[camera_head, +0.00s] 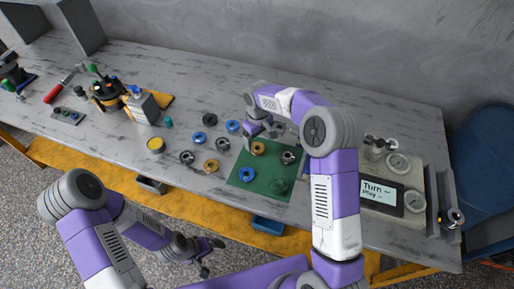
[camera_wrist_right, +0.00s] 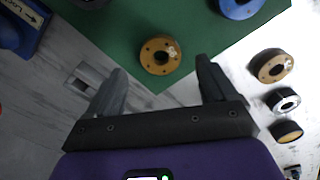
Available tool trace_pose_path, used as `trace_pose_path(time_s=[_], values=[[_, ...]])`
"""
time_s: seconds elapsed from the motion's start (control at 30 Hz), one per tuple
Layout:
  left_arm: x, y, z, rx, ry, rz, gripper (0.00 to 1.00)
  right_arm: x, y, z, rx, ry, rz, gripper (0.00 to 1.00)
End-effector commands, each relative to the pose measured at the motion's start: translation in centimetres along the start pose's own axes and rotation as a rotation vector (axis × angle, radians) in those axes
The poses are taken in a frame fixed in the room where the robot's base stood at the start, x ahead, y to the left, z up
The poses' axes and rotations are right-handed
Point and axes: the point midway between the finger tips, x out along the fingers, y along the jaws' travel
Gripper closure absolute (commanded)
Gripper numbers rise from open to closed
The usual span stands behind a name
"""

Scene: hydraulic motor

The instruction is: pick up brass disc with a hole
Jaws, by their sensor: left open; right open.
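A brass disc with a hole (camera_head: 258,149) lies on the green mat (camera_head: 245,182). In the right wrist view the brass disc (camera_wrist_right: 148,58) lies near the mat's corner, just beyond and between my open fingers, apart from them. A second brass disc (camera_head: 211,166) lies on the bare table left of the mat; it also shows at the right of the wrist view (camera_wrist_right: 262,72). My right gripper (camera_head: 262,130) is open and empty above the mat, by the first disc. My left gripper (camera_head: 206,256) is open and empty, low in front of the table edge.
Blue rings (camera_head: 233,126), dark rings (camera_head: 187,157) and a yellow-topped can (camera_head: 155,144) lie left of the mat. A blue disc (camera_head: 254,174) and a grey ring (camera_head: 288,158) are on it. A control panel (camera_head: 382,196) stands right. A tool assembly (camera_head: 108,92) stands left.

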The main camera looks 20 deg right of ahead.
Motion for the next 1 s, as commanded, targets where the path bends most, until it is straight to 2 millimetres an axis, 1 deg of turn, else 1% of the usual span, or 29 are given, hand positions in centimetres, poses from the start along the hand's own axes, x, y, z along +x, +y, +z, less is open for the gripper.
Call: trace_pose_path(time_s=[0.03, 0.2, 0.3, 0.47, 0.5, 0.57, 0.93, 1.0], values=[[0.4, -0.1, -0.1, 0.000, 0.001, 0.000, 0.00, 1.0, -0.1, 0.0, 0.000, -0.002, -0.001, 0.15], [1.1, -0.4, -0.1, 0.000, 0.001, 0.000, 0.00, 3.6, -0.1, 0.0, -0.001, -0.003, -0.001, 0.15], [1.2, -0.4, -0.1, 0.000, 0.001, 0.000, 0.00, 4.2, -0.1, 0.0, -0.001, -0.001, -0.001, 0.15], [1.1, -0.4, -0.1, 0.000, 0.001, 0.000, 0.00, 4.1, -0.1, 0.0, -0.001, 0.000, 0.000, 0.15], [1.1, -0.4, -0.1, 0.000, 0.001, 0.000, 0.00, 4.1, -0.1, 0.0, -0.001, 0.000, 0.000, 0.18], [1.1, -0.4, -0.1, 0.000, 0.001, 0.000, 0.00, 4.1, -0.1, 0.0, -0.001, 0.000, 0.000, 0.27], [1.1, -0.4, -0.1, 0.000, 0.001, 0.000, 0.00, 4.1, -0.1, 0.0, -0.001, 0.000, 0.000, 0.84], [1.1, -0.4, -0.1, 0.000, 0.001, 0.000, 0.00, 4.0, -0.1, -0.1, -0.001, 0.001, 0.000, 0.85]])
